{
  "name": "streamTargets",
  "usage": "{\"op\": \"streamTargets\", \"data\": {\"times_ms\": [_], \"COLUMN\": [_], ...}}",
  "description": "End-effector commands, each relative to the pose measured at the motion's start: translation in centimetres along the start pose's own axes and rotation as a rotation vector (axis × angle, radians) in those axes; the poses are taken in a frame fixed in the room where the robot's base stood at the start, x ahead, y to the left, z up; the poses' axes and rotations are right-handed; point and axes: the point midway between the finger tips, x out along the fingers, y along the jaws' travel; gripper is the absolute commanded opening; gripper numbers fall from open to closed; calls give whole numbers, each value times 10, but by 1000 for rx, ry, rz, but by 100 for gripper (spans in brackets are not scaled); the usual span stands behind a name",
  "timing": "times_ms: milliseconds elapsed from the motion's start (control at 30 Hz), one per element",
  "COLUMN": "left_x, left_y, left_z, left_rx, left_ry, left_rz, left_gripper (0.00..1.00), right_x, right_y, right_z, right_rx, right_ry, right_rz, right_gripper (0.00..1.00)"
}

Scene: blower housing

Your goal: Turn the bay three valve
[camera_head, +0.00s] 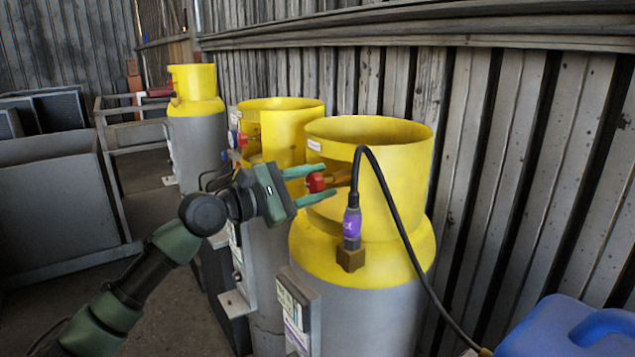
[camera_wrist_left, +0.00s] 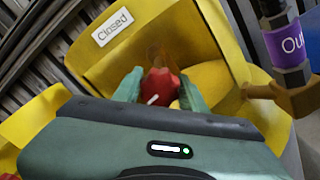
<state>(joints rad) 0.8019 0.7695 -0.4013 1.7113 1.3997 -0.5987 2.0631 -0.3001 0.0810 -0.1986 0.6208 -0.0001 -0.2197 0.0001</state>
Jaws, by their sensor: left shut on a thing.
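The nearest tank (camera_head: 360,200) is grey with a yellow top and a yellow collar. A red valve knob (camera_head: 316,182) shows in the opening of its collar. My left gripper (camera_head: 318,183) reaches in from the left, its green fingers shut on the red knob. In the left wrist view the knob (camera_wrist_left: 160,88) sits between both fingertips, with a white mark on it. A label reading "Closed" (camera_wrist_left: 113,27) is on the collar above it. I cannot read a bay number. My right gripper is not in view.
A black hose (camera_head: 398,225) with a purple-labelled fitting (camera_head: 352,222) loops beside the nearest collar. Two more yellow-topped tanks, a middle one (camera_head: 285,120) and a far one (camera_head: 195,90), stand behind. A blue container (camera_head: 560,325) is at lower right. Corrugated wall lies close behind.

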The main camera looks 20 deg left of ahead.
Motion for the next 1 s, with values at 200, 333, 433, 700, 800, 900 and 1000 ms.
{"op": "streamTargets", "data": {"times_ms": [200,333,433,700,800,900,1000], "left_x": [0,0,0,0,0,0,0], "left_y": [0,-1,-1,-2,-2,-2,-2], "left_z": [0,0,0,-1,-1,-1,-2], "left_rx": [180,304,399,657,752,847,942], "left_ry": [0,0,0,-1,-1,-1,-1], "left_rz": [1,-1,0,-1,0,0,0], "left_gripper": [1,1,1,1,1,1,1], "right_x": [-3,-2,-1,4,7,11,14], "right_y": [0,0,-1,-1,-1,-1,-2], "right_z": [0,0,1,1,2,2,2], "right_rx": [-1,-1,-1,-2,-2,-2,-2], "right_ry": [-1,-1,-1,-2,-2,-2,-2], "right_rz": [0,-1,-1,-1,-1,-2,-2], "right_gripper": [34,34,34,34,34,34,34]}}
